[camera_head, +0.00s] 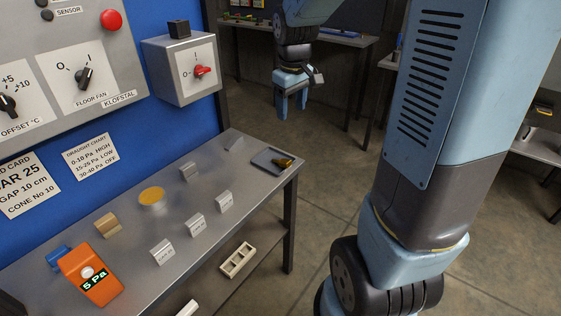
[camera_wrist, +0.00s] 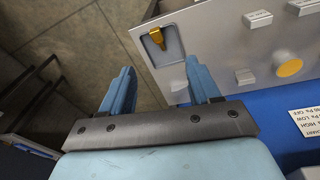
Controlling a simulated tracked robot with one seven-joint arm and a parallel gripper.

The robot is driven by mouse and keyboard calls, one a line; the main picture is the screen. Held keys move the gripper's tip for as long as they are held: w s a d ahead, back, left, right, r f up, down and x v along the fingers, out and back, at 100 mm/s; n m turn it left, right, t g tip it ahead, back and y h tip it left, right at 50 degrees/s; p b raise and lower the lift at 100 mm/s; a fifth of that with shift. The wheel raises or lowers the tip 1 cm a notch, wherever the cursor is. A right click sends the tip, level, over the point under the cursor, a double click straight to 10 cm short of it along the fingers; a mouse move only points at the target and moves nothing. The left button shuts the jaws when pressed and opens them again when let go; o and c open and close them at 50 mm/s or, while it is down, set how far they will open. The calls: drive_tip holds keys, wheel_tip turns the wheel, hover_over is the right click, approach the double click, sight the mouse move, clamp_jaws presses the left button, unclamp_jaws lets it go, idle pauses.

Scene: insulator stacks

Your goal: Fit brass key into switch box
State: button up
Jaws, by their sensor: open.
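The brass key (camera_head: 283,162) lies in a small dark grey tray (camera_head: 264,163) at the right end of the metal bench. In the wrist view the key (camera_wrist: 156,37) shows in its tray (camera_wrist: 172,52), beyond my fingertips. The fingers also show in the wrist view (camera_wrist: 158,84).
The bench (camera_head: 136,238) holds several small label blocks, a yellow disc (camera_head: 152,196), a wooden block (camera_head: 108,224) and an orange meter (camera_head: 90,275). Another bench stands behind my gripper. Open floor lies to the right.

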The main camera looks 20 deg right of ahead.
drive_tip(key=w+f+n+g, duration=0.2)
drive_tip(key=w+f, duration=0.4)
drive_tip(key=f, duration=0.3)
hover_over(285, 161)
drive_tip(key=f, duration=0.8)
drive_tip(key=shift+a+f, duration=0.25)
drive_tip(key=shift+a, duration=0.15)
drive_tip(key=shift+d+f, duration=0.2)
drive_tip(key=shift+f, duration=0.8)
drive_tip(key=shift+d+f, duration=0.2)
drive_tip(key=shift+f, duration=1.55)
clamp_jaws()
